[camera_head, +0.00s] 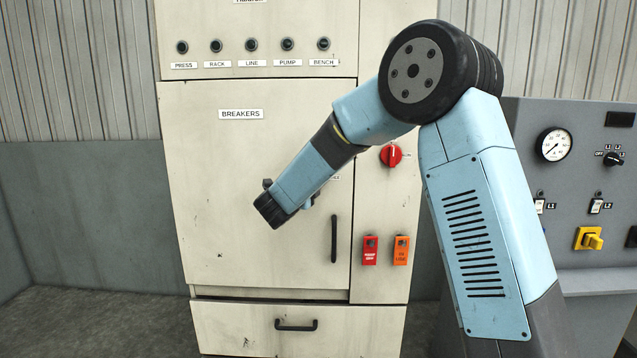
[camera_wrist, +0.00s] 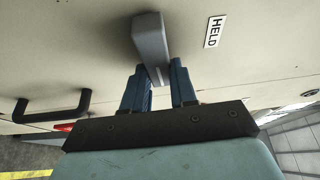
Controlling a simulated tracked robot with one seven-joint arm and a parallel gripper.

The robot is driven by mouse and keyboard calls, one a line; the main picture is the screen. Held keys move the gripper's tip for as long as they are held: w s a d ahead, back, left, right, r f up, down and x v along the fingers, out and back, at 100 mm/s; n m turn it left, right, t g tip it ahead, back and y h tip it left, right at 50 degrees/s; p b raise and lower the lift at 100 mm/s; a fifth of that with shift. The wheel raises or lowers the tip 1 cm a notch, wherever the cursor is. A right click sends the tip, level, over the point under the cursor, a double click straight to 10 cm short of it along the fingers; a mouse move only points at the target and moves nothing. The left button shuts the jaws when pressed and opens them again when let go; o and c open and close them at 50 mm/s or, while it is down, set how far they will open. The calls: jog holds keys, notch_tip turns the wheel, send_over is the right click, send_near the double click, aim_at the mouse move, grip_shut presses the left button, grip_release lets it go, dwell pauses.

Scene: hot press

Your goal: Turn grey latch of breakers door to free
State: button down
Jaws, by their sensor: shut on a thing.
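The grey latch (camera_wrist: 150,38) is a short bar standing out from the cream breakers door (camera_wrist: 100,40) in the wrist view. My gripper (camera_wrist: 159,73) has its two blue fingers closed on either side of the latch's lower end, gripping it. A white HELD label (camera_wrist: 214,31) is on the door to the right of the latch, apart from it. In the head view the breakers door (camera_head: 220,200) is shut under its BREAKERS label (camera_head: 240,114). There my arm's end hides the latch and the fingers.
A black door handle (camera_head: 334,238) is on the door's right side; it also shows in the wrist view (camera_wrist: 52,108). A red rotary switch (camera_head: 391,156) and red (camera_head: 370,250) and orange (camera_head: 401,250) tags are to its right. A drawer (camera_head: 235,325) lies below.

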jog(key=shift+d+f, duration=0.1)
jog(key=shift+f, duration=0.2)
jog(key=c, duration=1.1)
grip_release()
jog(key=shift+c, duration=0.2)
jog(key=shift+o, duration=1.2)
jog(key=shift+r, duration=0.1)
jog(key=v, duration=1.3)
jog(key=shift+s+a, duration=0.25)
jog(key=shift+r, duration=0.15)
